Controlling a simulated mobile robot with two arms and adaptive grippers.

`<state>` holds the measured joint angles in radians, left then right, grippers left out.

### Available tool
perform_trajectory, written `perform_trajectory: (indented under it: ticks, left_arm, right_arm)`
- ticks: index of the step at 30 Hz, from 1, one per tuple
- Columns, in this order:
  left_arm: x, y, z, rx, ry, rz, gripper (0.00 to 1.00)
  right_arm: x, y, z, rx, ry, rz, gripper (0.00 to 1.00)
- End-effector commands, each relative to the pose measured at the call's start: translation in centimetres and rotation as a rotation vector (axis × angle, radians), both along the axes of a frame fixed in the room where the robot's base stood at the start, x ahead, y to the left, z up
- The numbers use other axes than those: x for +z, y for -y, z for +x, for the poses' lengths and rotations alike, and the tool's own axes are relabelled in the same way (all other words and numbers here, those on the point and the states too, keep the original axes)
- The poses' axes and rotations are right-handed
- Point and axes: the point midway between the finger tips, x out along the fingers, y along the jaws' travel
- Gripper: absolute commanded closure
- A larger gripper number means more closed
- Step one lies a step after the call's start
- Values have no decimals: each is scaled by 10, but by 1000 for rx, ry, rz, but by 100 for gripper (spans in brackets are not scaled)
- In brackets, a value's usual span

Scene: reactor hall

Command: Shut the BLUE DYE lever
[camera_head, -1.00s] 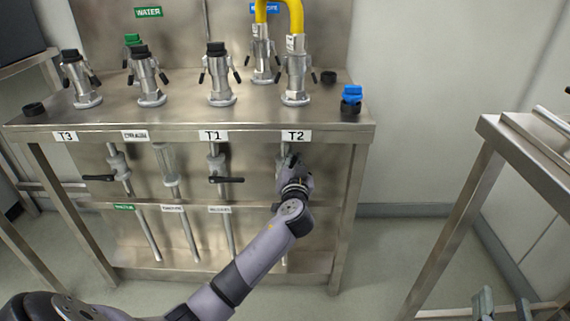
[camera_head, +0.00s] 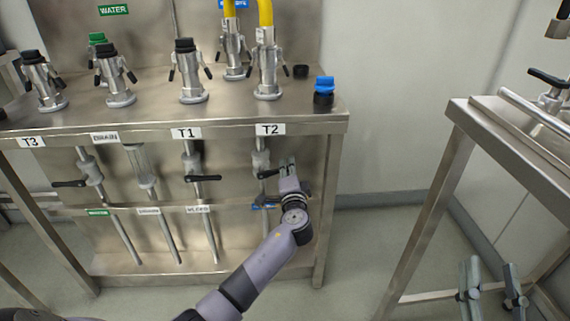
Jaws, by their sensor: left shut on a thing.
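The valve lever below the T2 label has a dark handle (camera_head: 268,174) on a steel pipe valve (camera_head: 261,160). The handle points right, roughly level, toward my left gripper (camera_head: 287,164). My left gripper is shut on the handle's outer end, which its fingers hide. A small blue label (camera_head: 262,207) is on the rail below this valve. It is partly covered by my wrist and its text is not readable. My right gripper (camera_head: 492,284) is at the bottom right, with its two fingers apart and nothing between them.
Levers under T1 (camera_head: 202,178) and at far left (camera_head: 69,184) lie level on neighbouring pipes. Couplings, yellow hoses (camera_head: 265,12) and a blue cap (camera_head: 324,86) stand on the steel bench (camera_head: 230,117). Another steel table (camera_head: 470,115) is at right. Floor between them is clear.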

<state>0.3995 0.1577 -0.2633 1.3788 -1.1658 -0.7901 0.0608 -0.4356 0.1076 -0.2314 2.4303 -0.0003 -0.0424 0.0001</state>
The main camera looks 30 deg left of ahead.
Motion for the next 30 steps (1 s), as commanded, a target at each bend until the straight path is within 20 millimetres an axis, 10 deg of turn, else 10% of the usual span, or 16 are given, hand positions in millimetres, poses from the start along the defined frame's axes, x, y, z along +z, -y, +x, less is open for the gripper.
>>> perform_trajectory:
  ticks: [30]
  left_arm:
    - [-26, 4, 2, -4, -161, 259, 100]
  right_arm:
    - [9, -1, -4, 4, 57, 17, 60]
